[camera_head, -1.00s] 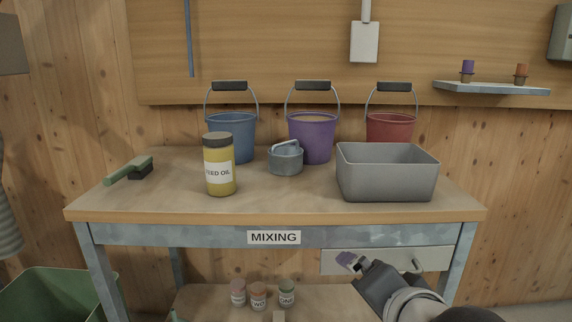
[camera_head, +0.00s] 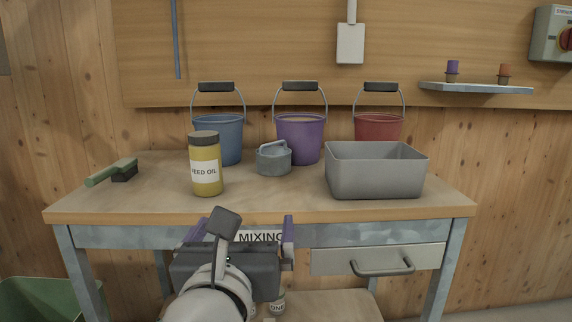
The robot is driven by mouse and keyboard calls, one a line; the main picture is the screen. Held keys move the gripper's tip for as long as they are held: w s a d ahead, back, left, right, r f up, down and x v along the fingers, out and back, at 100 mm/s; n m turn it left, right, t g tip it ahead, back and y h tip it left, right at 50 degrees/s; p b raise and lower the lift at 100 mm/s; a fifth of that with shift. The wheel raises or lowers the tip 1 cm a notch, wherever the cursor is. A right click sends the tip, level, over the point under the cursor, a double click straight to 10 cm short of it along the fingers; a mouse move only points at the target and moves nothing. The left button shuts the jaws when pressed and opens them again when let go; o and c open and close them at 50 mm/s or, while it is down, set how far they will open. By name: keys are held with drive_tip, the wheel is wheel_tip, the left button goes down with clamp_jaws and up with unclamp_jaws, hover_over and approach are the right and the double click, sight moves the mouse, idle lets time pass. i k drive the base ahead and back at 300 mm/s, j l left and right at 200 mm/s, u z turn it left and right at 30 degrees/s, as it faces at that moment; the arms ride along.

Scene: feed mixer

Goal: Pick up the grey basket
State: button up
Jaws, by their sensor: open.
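The grey basket (camera_head: 375,178) is an open rectangular tub on the right part of the table top, near the front edge. It stands upright and looks empty from the part of the inside that shows. My gripper (camera_head: 240,228) is in front of the table, lower left of the basket and apart from it. Its two purple-tipped fingers are spread wide with nothing between them. It covers part of the MIXING label.
A yellow feed oil jar (camera_head: 205,165), a small grey lidded pot (camera_head: 274,158) and a green-handled brush (camera_head: 112,171) stand on the table (camera_head: 260,203). Blue (camera_head: 217,138), purple (camera_head: 299,138) and red (camera_head: 378,128) buckets line the back. A drawer handle (camera_head: 382,268) sticks out below the basket.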

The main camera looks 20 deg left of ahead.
sight(271, 161)
drive_tip(key=i+j, duration=0.15)
drive_tip(key=i, duration=0.35)
drive_tip(key=i+j, duration=0.1)
drive_tip(key=i, duration=0.4)
